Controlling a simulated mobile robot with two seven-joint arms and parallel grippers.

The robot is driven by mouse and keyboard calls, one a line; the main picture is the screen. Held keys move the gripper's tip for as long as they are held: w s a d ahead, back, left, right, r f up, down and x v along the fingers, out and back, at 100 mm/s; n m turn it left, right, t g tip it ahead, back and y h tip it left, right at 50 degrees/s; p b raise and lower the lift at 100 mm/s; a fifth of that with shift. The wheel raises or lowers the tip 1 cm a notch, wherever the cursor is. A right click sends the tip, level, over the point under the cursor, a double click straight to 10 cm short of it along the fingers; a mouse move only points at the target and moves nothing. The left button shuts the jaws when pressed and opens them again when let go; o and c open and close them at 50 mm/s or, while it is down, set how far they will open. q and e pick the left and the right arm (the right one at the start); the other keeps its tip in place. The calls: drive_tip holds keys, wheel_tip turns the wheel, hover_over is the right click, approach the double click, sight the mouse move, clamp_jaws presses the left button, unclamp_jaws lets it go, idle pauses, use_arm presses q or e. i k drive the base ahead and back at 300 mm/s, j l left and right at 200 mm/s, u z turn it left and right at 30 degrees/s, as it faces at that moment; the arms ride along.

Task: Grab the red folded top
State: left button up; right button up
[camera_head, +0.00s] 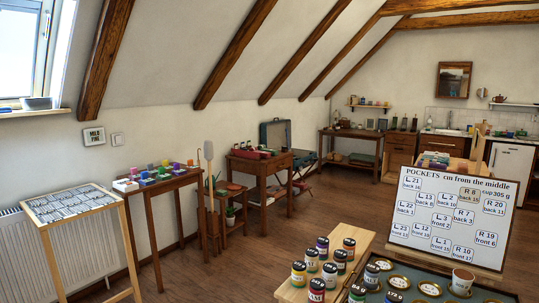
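I cannot make out a red folded top for certain. A dark red, flat item (250,154) lies on a small wooden desk (262,166) by the far left wall; it is too small to tell whether it is cloth or a box. Neither of my grippers is in view.
A board headed "POCKETS" (452,212) stands at the right, behind a dark tray with round wells and a cup (462,281). Several jars (317,289) stand on a wooden surface in front. A label-covered table (68,204) and a table of coloured blocks (160,183) line the left wall. Open floor lies mid-room.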

sight(265, 155)
drive_tip(key=i+j+u, duration=0.25)
drive_tip(key=i+u, duration=0.55)
drive_tip(key=i+j, duration=0.1)
drive_tip(key=i, duration=0.6)
drive_tip(key=i+j+z, duration=0.15)
drive_tip(key=i, duration=0.55)
drive_tip(key=i+z, duration=0.3)
drive_tip(key=i, duration=0.35)
drive_tip(key=i+z, duration=0.3)
drive_tip(key=i, duration=0.35)
drive_tip(key=i+z, duration=0.1)
drive_tip(key=i, duration=0.55)
drive_tip(key=i+j+z, duration=0.15)
drive_tip(key=i, duration=0.5)
drive_tip(key=l+u, duration=0.45)
drive_tip(key=l, duration=1.15)
